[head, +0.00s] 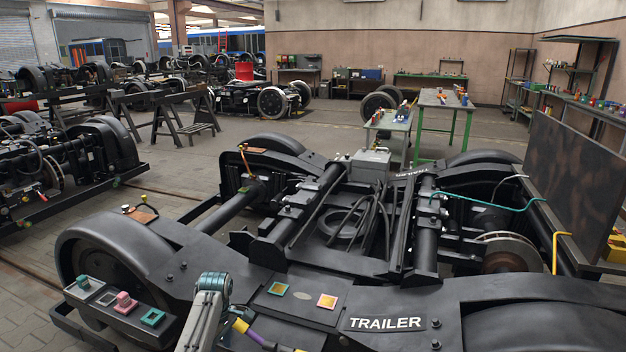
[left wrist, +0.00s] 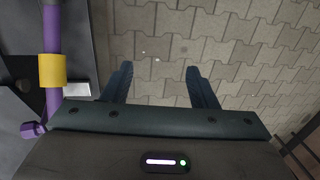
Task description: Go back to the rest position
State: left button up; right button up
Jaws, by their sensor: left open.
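My left gripper (left wrist: 161,80) shows in the left wrist view. Its two dark fingers are apart with nothing between them, above grey paving. A purple bar with a yellow band (left wrist: 52,70) stands to its left in that view, beside a dark surface. In the head view part of my left arm rises at the bottom, left of centre, in front of the black TRAILER bogie (head: 385,323). The gripper's fingers cannot be made out there. My right gripper is in neither view.
A dark upright panel (head: 575,180) stands at right. A green-legged table (head: 443,101) is behind.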

pick_arm(q)
jog(key=s+a+f+m+t+p, duration=0.1)
jog(key=s+a+f+m+p, duration=0.15)
jog(key=s+f, duration=0.85)
jog(key=s+a+f+m+p, duration=0.1)
jog(key=s+f+m, duration=0.3)
jog(key=s+f, duration=0.7)
jog(key=s+a+f+m+p, duration=0.1)
jog(key=s+f, duration=0.3)
jog(key=s, duration=0.6)
jog(key=s+f+m+t+p, duration=0.1)
jog(key=s+f+m, duration=0.3)
jog(key=s, duration=0.7)
jog(key=s+a+f+m+t+p, duration=0.1)
jog(key=s+f+m, duration=0.2)
jog(key=s, duration=0.7)
notch_tip(320, 180, down, 2)
jog(key=shift+s+a+f, duration=0.2)
jog(key=shift+a+f, duration=0.05)
jog(key=shift+a, duration=0.05)
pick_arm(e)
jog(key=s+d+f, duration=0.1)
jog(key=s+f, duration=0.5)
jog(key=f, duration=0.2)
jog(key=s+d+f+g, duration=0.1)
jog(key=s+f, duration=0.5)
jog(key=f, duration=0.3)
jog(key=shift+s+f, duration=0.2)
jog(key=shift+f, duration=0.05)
